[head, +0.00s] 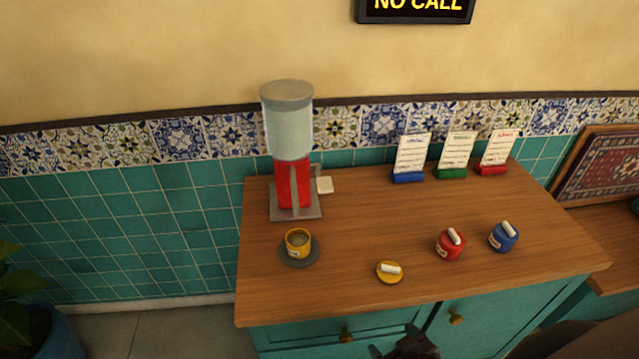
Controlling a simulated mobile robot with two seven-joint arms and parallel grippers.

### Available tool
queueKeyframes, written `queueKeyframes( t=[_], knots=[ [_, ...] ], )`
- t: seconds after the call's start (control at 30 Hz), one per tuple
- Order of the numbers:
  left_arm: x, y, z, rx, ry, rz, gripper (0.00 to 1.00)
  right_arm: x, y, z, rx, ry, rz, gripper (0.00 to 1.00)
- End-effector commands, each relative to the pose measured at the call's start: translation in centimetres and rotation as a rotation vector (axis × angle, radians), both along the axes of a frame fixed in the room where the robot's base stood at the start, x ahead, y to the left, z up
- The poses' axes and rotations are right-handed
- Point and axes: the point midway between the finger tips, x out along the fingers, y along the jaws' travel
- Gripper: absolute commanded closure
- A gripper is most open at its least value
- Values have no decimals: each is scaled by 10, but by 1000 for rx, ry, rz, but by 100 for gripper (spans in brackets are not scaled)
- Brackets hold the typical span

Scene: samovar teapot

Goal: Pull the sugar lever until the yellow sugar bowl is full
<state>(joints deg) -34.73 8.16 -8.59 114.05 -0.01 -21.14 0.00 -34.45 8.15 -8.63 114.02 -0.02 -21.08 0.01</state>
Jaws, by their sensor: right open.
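The sugar dispenser (293,187) stands at the back left of the wooden counter, with a red body, a clear grey-lidded hopper and a grey base. A small whitish tab (325,185) sticks out at its right side; I cannot tell for sure that it is the lever. The yellow sugar bowl (298,243) stands upright and uncovered on a dark round plate (299,262) in front of the dispenser. Its inside looks pale brown; its fill level is unclear. My right gripper (405,345) is open at the bottom edge, partly cut off, away from bowl and dispenser. My left gripper is out of view.
A yellow lid (389,274) with a white handle lies near the counter's front edge. Lidded red (450,246) and blue (503,239) bowls stand to the right. Three note cards (456,152) stand at the back. The counter's middle (375,220) is clear.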

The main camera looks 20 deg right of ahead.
Motion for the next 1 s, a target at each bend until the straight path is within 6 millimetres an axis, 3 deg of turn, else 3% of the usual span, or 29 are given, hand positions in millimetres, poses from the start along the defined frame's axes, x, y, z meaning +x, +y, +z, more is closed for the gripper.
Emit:
queueKeyframes(
  t=[0.13, 0.7, 1.0],
  knots=[
    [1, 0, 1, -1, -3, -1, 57, 0, 0, 0, 0, 0, 0, 14],
    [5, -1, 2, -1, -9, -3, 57, 0, 0, 0, 0, 1, 0, 100],
    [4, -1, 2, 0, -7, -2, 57, 0, 0, 0, -1, 1, -1, 100]
  ],
)
